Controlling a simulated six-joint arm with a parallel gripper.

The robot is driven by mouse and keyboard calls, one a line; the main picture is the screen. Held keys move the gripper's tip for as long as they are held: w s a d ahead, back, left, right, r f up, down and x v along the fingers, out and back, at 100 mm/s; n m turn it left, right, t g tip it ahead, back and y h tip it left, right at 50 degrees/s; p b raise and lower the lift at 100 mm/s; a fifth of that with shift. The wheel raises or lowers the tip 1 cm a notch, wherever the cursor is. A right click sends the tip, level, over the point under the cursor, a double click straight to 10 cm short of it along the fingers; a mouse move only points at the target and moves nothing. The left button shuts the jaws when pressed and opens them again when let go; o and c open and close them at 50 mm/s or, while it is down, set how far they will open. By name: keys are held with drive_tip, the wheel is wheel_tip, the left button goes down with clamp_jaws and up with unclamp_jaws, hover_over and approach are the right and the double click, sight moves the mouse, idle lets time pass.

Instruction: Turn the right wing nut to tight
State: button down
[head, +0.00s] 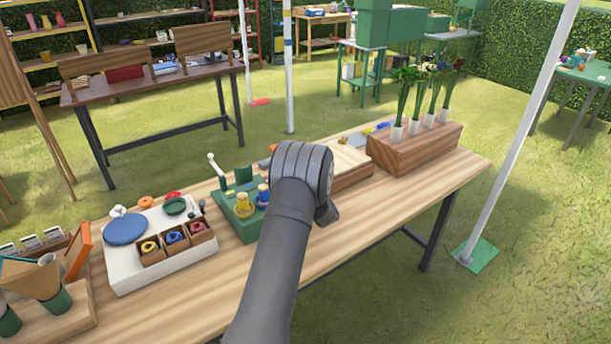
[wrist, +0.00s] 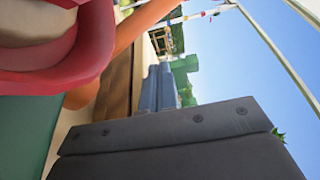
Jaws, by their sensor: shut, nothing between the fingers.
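A green fixture (head: 234,222) stands on the wooden table, partly behind my arm. A yellow-topped piece (head: 244,207) and a blue-topped piece (head: 263,194) stand on it; I cannot tell whether these are wing nuts. I cannot make out the right wing nut for certain. My gripper (head: 326,212) is near the fixture's right side, its fingertips mostly hidden by my wrist. It is shut and empty. In the wrist view, a large red rounded thing (wrist: 60,65) and an orange part (wrist: 135,30) are very close to the camera, beside a dark green surface (wrist: 25,130).
A white tray (head: 140,272) with a blue disc and small wooden boxes stands left. A wooden block (head: 415,150) with flowers in white cups stands right. The table's front right is clear.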

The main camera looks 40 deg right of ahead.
drive_tip(key=v, duration=1.6)
drive_tip(key=shift+s+a, duration=0.1)
drive_tip(key=shift+s, duration=0.15)
drive_tip(key=w+r+m+g, duration=0.2)
drive_tip(key=w+r+g, duration=0.1)
drive_tip(key=r+g, duration=0.3)
drive_tip(key=d+r+x, duration=0.1)
drive_tip(key=x, duration=1.3)
drive_tip(key=shift+w+r+g, duration=0.25)
drive_tip(key=shift+r+g, duration=0.05)
